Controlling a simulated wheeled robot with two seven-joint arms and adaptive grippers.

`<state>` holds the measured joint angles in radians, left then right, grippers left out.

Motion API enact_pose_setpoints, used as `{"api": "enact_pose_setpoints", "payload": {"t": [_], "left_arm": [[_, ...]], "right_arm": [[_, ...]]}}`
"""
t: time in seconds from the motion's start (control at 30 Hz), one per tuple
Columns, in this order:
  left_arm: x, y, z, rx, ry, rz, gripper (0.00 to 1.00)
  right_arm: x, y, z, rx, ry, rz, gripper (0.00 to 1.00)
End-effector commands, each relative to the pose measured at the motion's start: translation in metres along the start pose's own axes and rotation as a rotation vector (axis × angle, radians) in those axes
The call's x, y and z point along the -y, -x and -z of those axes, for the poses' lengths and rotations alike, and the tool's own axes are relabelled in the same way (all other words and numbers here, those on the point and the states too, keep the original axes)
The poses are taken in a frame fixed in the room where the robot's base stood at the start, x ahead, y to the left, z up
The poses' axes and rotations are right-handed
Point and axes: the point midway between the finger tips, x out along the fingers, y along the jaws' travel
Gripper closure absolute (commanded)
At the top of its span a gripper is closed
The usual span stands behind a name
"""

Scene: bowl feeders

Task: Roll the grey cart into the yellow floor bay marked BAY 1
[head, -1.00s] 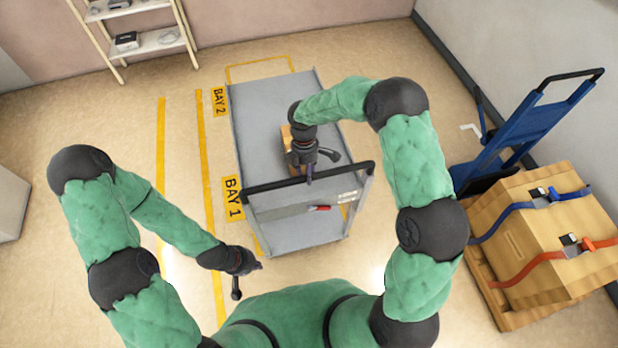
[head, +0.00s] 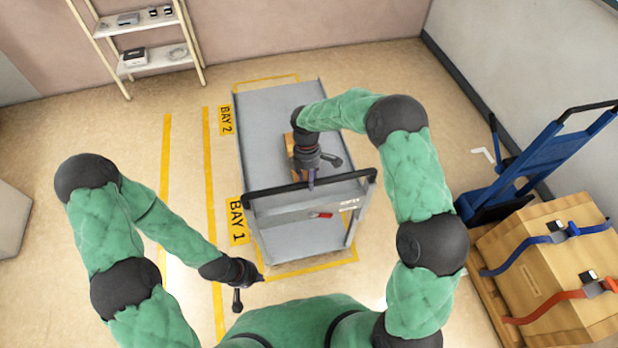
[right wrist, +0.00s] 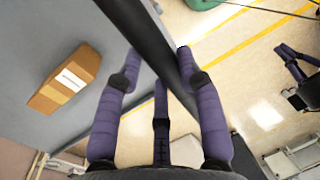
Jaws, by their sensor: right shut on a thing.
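The grey cart (head: 272,120) stands lengthwise across the marked floor, with its far part beside the BAY 2 label (head: 226,120) and its near part beside the BAY 1 label (head: 237,220). A yellow line (head: 310,269) shows on the floor just in front of the cart's near end. My right gripper (head: 311,180) is shut on the cart's black handle bar (head: 265,188); in the right wrist view its purple fingers (right wrist: 160,65) straddle the bar. My left gripper (head: 247,284) is open and empty, left of the cart's near end.
A cardboard box (right wrist: 65,80) lies on the cart deck, partly hidden by my right arm in the head view. A blue hand truck (head: 540,165) and a strapped crate (head: 550,260) stand on the right. A shelf rack (head: 150,50) stands at the back left.

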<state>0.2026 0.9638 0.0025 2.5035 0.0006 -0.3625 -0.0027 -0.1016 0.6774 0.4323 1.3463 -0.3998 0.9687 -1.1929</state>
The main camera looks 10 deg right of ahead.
Motion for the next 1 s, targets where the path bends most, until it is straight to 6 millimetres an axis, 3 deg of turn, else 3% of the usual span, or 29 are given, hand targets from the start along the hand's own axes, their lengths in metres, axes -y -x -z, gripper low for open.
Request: {"api": "enact_pose_setpoints", "payload": {"t": [0.13,0.17,0.2,0.23,0.67,1.0], "left_arm": [[0.000,0.000,0.000,0.000,0.000,0.000,1.00],[0.000,0.000,0.000,0.000,0.000,0.000,1.00],[0.000,0.000,0.000,0.000,0.000,0.000,1.00],[0.000,0.000,0.000,0.000,0.000,0.000,1.00],[0.000,0.000,0.000,-0.001,0.000,0.000,1.00],[0.000,0.000,0.000,0.000,0.000,0.000,1.00]], "right_arm": [[0.000,-0.001,0.000,0.000,0.001,0.001,1.00],[0.000,-0.001,0.000,0.000,0.001,0.001,0.54],[0.000,-0.001,0.000,0.000,0.001,0.001,0.43],[0.000,-0.001,0.000,0.000,0.001,0.001,0.39],[-0.001,0.007,0.000,0.000,0.000,-0.002,0.39],[-0.001,0.067,0.001,-0.001,0.000,-0.005,0.39]]}}
